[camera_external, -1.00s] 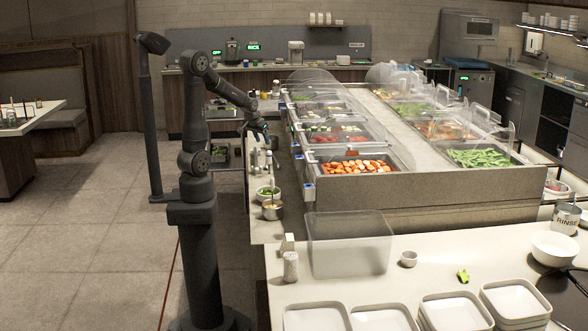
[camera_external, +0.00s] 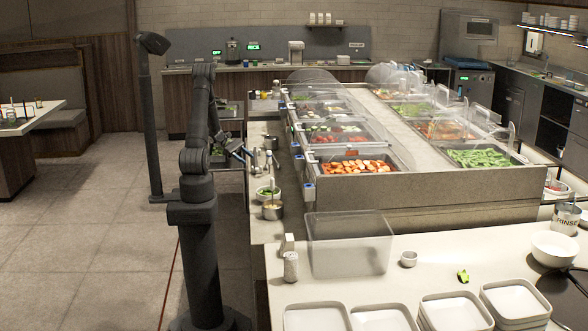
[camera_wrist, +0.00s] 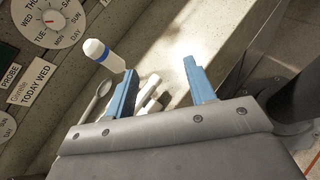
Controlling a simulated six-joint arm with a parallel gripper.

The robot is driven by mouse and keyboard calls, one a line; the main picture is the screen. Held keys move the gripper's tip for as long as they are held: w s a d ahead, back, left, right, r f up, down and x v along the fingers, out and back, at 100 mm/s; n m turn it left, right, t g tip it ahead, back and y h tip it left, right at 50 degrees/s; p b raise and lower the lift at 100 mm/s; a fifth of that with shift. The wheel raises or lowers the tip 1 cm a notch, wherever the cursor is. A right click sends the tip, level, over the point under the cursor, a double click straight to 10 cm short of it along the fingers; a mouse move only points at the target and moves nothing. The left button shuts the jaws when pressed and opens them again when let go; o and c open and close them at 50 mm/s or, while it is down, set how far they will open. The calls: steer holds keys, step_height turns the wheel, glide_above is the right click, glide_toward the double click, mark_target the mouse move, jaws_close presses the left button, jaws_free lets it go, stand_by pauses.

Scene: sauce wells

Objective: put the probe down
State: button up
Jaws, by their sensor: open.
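My gripper (camera_wrist: 159,66) shows in the wrist view as two blue fingers, spread apart with nothing held between them. In the external view it (camera_external: 240,153) is at the left edge of the side counter. A label reading PROBE (camera_wrist: 10,77) lies at the left.
A grey spoon (camera_wrist: 98,96) is by the left finger. A day dial (camera_wrist: 48,18) is at upper left. In the external view, a small bowl (camera_external: 265,192) and a metal pot (camera_external: 272,211) stand on the side counter. The food well unit (camera_external: 360,195) is to the right.

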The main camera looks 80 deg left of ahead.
steer(key=s+a+n+t+y, duration=0.2)
steer(key=s+a+n+t, duration=0.2)
steer(key=a+n+t, duration=0.25)
glide_toward(269, 151)
steer(key=shift+t+y, duration=0.25)
steer(key=shift+y, duration=0.15)
steer(key=x, duration=0.3)
steer(key=f+x, duration=0.1)
steer(key=x, duration=0.6)
steer(key=shift+f, duration=0.15)
jaws_close()
